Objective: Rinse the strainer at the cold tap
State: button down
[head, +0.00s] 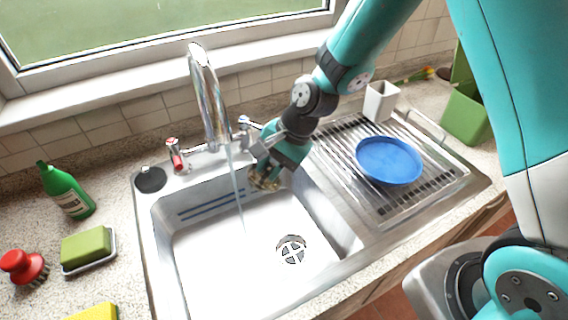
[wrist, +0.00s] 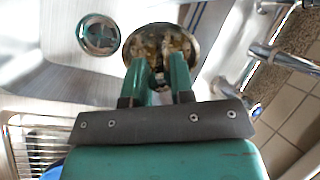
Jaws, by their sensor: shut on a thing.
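My gripper (head: 268,172) is shut on the strainer (head: 262,184), low over the back right part of the sink basin. In the wrist view, the strainer (wrist: 160,35) is a round metal disc with brownish-yellow bits on it, between my gripper's fingertips (wrist: 163,52). The curved chrome spout (head: 207,95) stands behind the basin, and a thin water stream (head: 237,190) falls from it. In the head view, the strainer is to the right of the stream, apart from it. A chrome tap handle (head: 246,123) stands right of the spout; a red-marked handle (head: 176,155) stands left.
The basin (head: 215,265) is otherwise open, with a drain (head: 292,250) in its floor. A blue plate (head: 389,160) and a white cup (head: 380,101) are on the right drainboard. A green bottle (head: 68,190), a sponge dish (head: 88,250) and a red brush (head: 23,267) stand left.

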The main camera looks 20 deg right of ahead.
aim_at(249, 175)
jog(key=shift+a+f, duration=0.25)
jog(key=shift+a, duration=0.85)
jog(key=shift+a+f, duration=0.2)
jog(key=shift+a, duration=0.9)
jog(key=shift+w+d, duration=0.1)
jog(key=shift+w, duration=0.05)
jog(key=shift+w+d+p, duration=0.3)
jog(key=shift+w+p, duration=0.05)
jog(key=shift+s, duration=0.1)
jog(key=shift+s+a, duration=0.35)
jog(key=shift+a, duration=0.05)
jog(key=s+d, duration=0.5)
jog(key=d, duration=0.1)
jog(key=shift+s, duration=0.15)
